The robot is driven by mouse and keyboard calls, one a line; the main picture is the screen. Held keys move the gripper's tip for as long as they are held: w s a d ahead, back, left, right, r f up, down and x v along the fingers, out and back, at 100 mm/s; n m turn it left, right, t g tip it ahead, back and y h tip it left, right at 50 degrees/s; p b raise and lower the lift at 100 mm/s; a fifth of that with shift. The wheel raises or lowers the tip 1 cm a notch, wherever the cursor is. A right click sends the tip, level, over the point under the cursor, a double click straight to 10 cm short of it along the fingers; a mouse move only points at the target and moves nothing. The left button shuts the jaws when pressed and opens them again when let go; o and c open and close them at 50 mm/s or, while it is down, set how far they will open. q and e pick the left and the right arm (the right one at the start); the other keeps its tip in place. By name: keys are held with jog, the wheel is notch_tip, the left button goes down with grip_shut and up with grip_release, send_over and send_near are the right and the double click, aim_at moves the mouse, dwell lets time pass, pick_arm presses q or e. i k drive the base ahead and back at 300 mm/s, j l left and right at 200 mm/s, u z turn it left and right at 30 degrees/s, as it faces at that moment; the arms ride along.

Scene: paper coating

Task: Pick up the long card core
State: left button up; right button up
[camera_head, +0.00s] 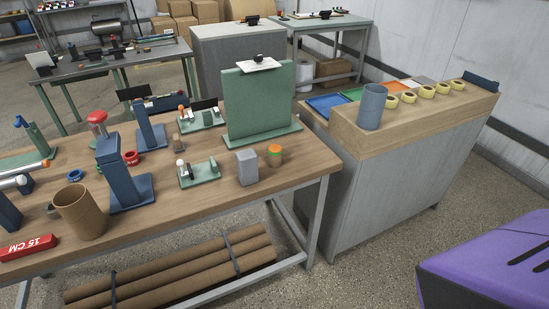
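Long brown card tubes (185,272) lie side by side on the low shelf under the wooden workbench, with dark straps across them. A short, wide brown card core (80,211) stands upright on the bench top at the left, its open end up. I cannot tell which of these, if any, is the long card core. Neither of my grippers is in view.
The wooden bench (285,186) also holds blue stands (118,168), a green upright board (257,100), a grey block (246,167) and a red block (27,246). A counter at the right bears a grey-blue cylinder (371,107) and several yellow rolls. Floor between is clear.

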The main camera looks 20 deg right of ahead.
aim_at(274, 161)
jog(key=l+u, duration=0.8)
jog(key=k+l+u, duration=0.1)
jog(key=l, duration=0.75)
jog(key=k+l+u, duration=0.15)
jog(key=l, duration=0.25)
jog(key=k+l, duration=0.1)
jog(key=l, duration=0.3)
jog(key=k+l+u, duration=0.15)
jog(key=l, duration=0.25)
